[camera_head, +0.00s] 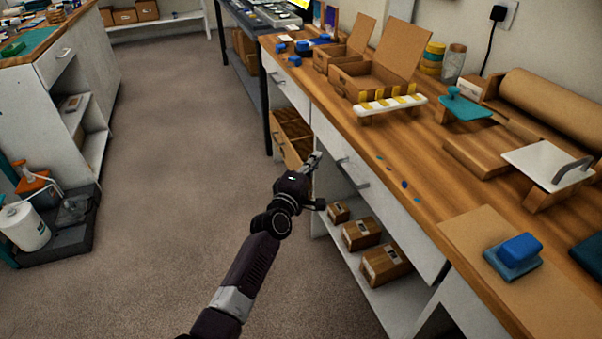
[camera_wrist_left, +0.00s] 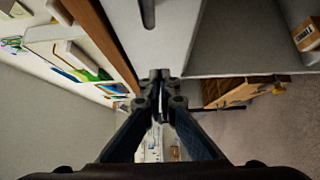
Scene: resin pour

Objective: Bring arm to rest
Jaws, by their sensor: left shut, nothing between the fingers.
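My left arm reaches up from the bottom of the head view, over the carpet beside the workbench. My left gripper (camera_head: 314,160) is shut and empty, close to the front of the bench below the tabletop, near the open wooden drawer (camera_head: 291,140). Whether it touches the bench front I cannot tell. In the left wrist view the two fingers of the gripper (camera_wrist_left: 160,78) meet in the middle with nothing between them. The right gripper is not in view.
The wooden workbench (camera_head: 385,150) runs along the right, with open cardboard boxes (camera_head: 365,80) on top and small cartons (camera_head: 385,262) on the shelf beneath. The carpet (camera_head: 175,150) to the left is clear. A white cabinet (camera_head: 90,90) stands at far left.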

